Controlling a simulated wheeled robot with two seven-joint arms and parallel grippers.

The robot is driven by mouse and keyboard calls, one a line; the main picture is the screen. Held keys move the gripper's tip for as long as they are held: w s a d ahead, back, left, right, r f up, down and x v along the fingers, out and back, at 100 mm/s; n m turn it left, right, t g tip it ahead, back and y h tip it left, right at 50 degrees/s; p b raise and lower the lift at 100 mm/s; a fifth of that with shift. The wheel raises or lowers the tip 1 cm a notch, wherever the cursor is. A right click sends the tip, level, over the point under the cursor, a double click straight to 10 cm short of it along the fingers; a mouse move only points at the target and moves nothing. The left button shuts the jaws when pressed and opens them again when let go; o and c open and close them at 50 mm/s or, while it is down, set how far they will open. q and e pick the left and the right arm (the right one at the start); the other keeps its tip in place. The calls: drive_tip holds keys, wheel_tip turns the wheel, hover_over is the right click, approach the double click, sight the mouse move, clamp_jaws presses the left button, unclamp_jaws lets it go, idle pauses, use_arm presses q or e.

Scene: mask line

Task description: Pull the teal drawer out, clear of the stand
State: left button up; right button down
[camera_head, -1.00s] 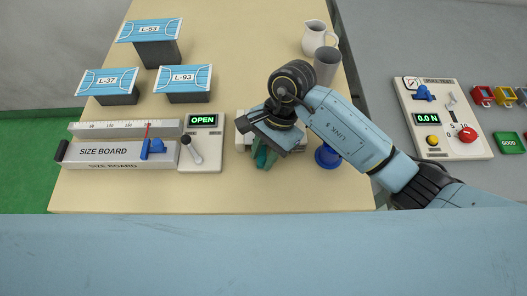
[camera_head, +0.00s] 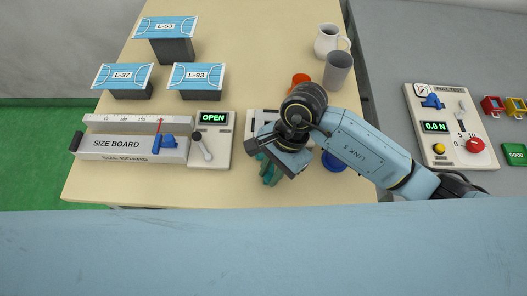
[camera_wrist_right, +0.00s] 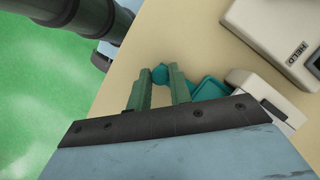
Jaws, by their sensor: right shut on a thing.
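The teal drawer (camera_wrist_right: 208,88) shows in the right wrist view, out in front of the white stand (camera_wrist_right: 262,98). Its far end meets the stand's edge in the picture; I cannot tell whether any of it is still inside. Its round teal knob (camera_wrist_right: 160,74) sits between the green fingers of my right gripper (camera_wrist_right: 160,88), which are shut on it. In the head view my right gripper (camera_head: 271,172) is low over the table's front part, and its wrist hides most of the stand (camera_head: 262,116) and the drawer. My left gripper is not in view.
Left of the stand are a lever panel reading OPEN (camera_head: 212,140) and the size board (camera_head: 130,148). A blue round thing (camera_head: 333,161) lies close right of my wrist. An orange thing (camera_head: 299,79), grey cup (camera_head: 338,70) and white jug (camera_head: 328,40) stand behind.

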drive_tip(key=s, duration=0.5)
drive_tip(key=shift+a, duration=0.15)
drive_tip(key=shift+s, duration=0.1)
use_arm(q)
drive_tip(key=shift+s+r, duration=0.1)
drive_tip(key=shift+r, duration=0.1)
use_arm(e)
drive_tip(key=c, duration=1.6)
unclamp_jaws()
drive_tip(key=shift+o, duration=0.2)
drive_tip(key=v, duration=1.3)
drive_tip(key=shift+w+r, duration=0.15)
drive_tip(key=shift+w, duration=0.05)
